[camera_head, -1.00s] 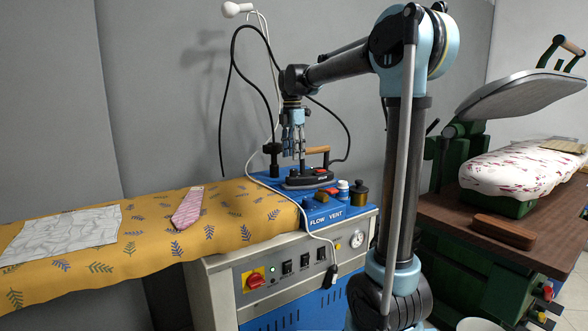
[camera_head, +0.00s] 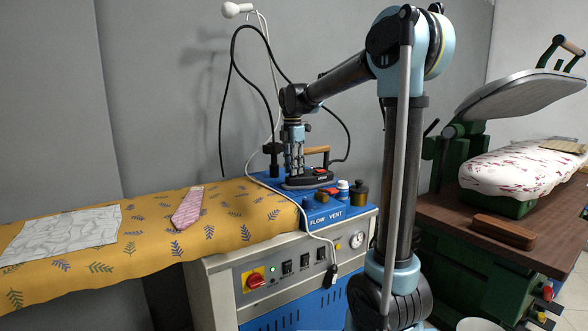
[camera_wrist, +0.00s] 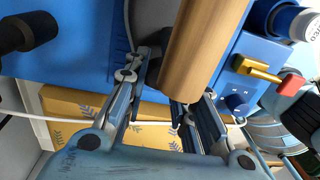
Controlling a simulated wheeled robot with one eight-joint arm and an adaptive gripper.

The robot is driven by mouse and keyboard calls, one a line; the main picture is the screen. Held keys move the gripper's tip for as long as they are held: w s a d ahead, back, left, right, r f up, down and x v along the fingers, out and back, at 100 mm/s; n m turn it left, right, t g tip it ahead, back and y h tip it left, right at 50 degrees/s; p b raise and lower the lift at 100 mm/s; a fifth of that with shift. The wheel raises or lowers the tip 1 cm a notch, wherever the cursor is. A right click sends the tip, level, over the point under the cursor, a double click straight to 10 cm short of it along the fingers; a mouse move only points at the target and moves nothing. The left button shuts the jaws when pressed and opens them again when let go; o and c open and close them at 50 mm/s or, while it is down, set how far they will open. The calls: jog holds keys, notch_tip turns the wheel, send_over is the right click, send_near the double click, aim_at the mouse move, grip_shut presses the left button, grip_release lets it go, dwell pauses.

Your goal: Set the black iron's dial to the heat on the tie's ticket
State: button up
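The black iron (camera_head: 309,178) with a wooden handle sits on the blue board unit. In the wrist view its handle (camera_wrist: 204,48) runs close past the fingers, and its black body shows only in part. My gripper (camera_head: 294,167) points down just behind and left of the handle, low over the iron. In the wrist view my gripper (camera_wrist: 160,88) has its fingers apart with nothing seen held between them. I cannot make out the dial or its setting. The pink tie (camera_head: 187,207) lies on the yellow patterned board cover; I cannot make out a ticket on it.
A white cable and black hose hang nearby. A patterned cloth (camera_head: 65,238) lies left. A green press (camera_head: 510,185) stands right.

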jog(key=shift+m, duration=1.6)
jog(key=o, duration=1.1)
jog(key=shift+c, duration=0.2)
jog(key=shift+r, duration=0.1)
notch_tip(320, 180, up, 12)
jog(key=shift+w, duration=0.4)
